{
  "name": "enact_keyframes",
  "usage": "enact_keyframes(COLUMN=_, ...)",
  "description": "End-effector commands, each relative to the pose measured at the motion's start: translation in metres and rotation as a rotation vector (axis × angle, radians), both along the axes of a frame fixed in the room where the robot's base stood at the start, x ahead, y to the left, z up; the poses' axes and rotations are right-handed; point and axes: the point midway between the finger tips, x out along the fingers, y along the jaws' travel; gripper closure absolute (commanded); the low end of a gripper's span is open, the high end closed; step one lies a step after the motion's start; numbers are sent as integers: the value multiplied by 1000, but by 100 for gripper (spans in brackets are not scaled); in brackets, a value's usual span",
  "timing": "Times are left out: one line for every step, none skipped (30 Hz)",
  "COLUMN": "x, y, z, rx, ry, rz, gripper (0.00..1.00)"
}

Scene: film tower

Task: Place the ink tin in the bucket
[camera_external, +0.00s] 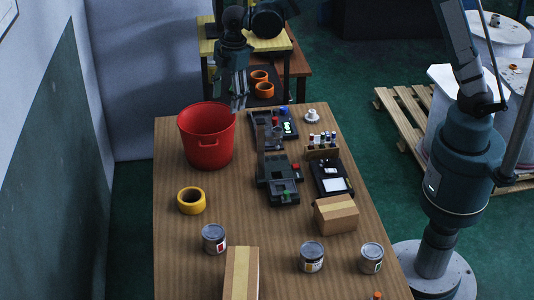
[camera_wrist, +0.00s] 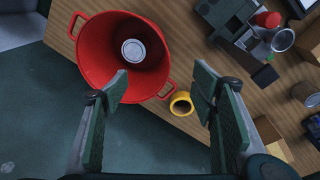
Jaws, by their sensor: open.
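The red bucket (camera_external: 207,150) stands upright at the far left of the table and fills the upper left of the wrist view (camera_wrist: 95,50). A round grey tin (camera_wrist: 133,50) lies inside it near the bottom in the wrist view; its label is hidden, so I cannot tell which tin it is. My gripper (camera_external: 238,103) is open and empty, above the bucket's far right rim; its spread fingers show in the wrist view (camera_wrist: 160,80). Three more tins stand on the near table: a red-labelled one (camera_external: 214,239), a middle one (camera_external: 312,257) and a green-labelled one (camera_external: 371,258).
A yellow tape roll (camera_external: 191,201) lies in front of the bucket. Dark equipment (camera_external: 278,180), a small rack (camera_external: 322,146) and a cardboard box (camera_external: 336,214) occupy the table's right side. Another long box (camera_external: 241,275) lies at the near edge.

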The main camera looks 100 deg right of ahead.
Motion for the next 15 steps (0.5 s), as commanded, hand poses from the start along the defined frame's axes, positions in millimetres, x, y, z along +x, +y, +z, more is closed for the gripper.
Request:
enact_keyframes(x=-9, y=6, z=10, rx=0, ry=-10, rz=-10, gripper=43)
enact_keyframes(x=-13, y=8, z=15, rx=0, ry=-16, rz=-18, gripper=43)
enact_keyframes(x=-19, y=12, z=21, rx=0, ry=-24, rz=-27, gripper=43)
enact_keyframes(x=-24, y=15, z=26, rx=1, ry=-29, rz=-33, gripper=43)
enact_keyframes(x=-28, y=18, z=30, rx=1, ry=-35, rz=-41, gripper=43)
enact_keyframes(x=-34, y=22, z=36, rx=1, ry=-43, rz=-50, gripper=43)
enact_keyframes(x=-39, y=25, z=40, rx=2, ry=-49, rz=-57, gripper=43)
enact_keyframes(x=-44, y=28, z=44, rx=2, ry=-55, rz=-65, gripper=43)
enact_keyframes(x=-51, y=32, z=50, rx=4, ry=-63, rz=-74, gripper=43)
enact_keyframes(x=-55, y=35, z=54, rx=4, ry=-69, rz=-80, gripper=43)
enact_keyframes(x=-60, y=37, z=58, rx=5, ry=-76, rz=-88, gripper=43)
enact_keyframes(x=-67, y=41, z=63, rx=6, ry=-83, rz=-97, gripper=43)
enact_keyframes(x=-72, y=44, z=67, rx=7, ry=-88, rz=-105, gripper=43)
enact_keyframes(x=-77, y=46, z=71, rx=9, ry=-94, rz=-113, gripper=43)
enact_keyframes(x=-84, y=50, z=75, rx=9, ry=-102, rz=-121, gripper=43)
